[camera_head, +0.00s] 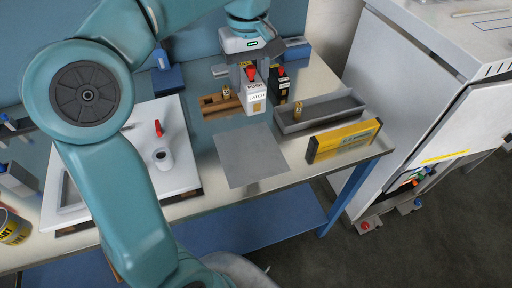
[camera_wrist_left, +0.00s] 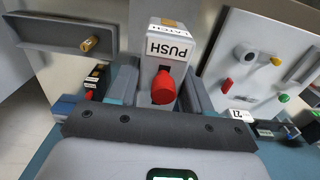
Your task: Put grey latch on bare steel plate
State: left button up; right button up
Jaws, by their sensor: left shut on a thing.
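The grey latch (camera_head: 257,100) is a pale block with a red knob and a label reading PUSH LATCH. My left gripper (camera_head: 251,78) points down and is shut on it, with one finger on each side. In the left wrist view the latch (camera_wrist_left: 160,60) sits between the fingers (camera_wrist_left: 160,88), its red knob towards the camera. The bare steel plate (camera_head: 250,160) lies flat and empty on the table, nearer the front edge than the latch. The latch appears to be above the table behind the plate; its exact height is unclear. My right gripper is out of view.
A yellow level (camera_head: 345,140) stands right of the plate. A grey tray (camera_head: 320,111) with a brass piece is behind it. A brown wooden block (camera_head: 213,105) and a black red-topped piece (camera_head: 280,86) flank the latch. A white panel (camera_head: 178,135) lies to the left.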

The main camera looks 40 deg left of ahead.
pick_arm(q)
jog(key=shift+s+a+f+b, duration=0.1)
jog(key=shift+f+b, duration=0.25)
jog(key=shift+f, duration=4.5)
jog(key=shift+a+f+b, duration=0.1)
jog(key=shift+f+b, duration=0.2)
jog(key=shift+f, duration=4.55)
jog(key=shift+s+d, duration=0.1)
jog(key=shift+f, duration=0.15)
jog(key=o, duration=1.3)
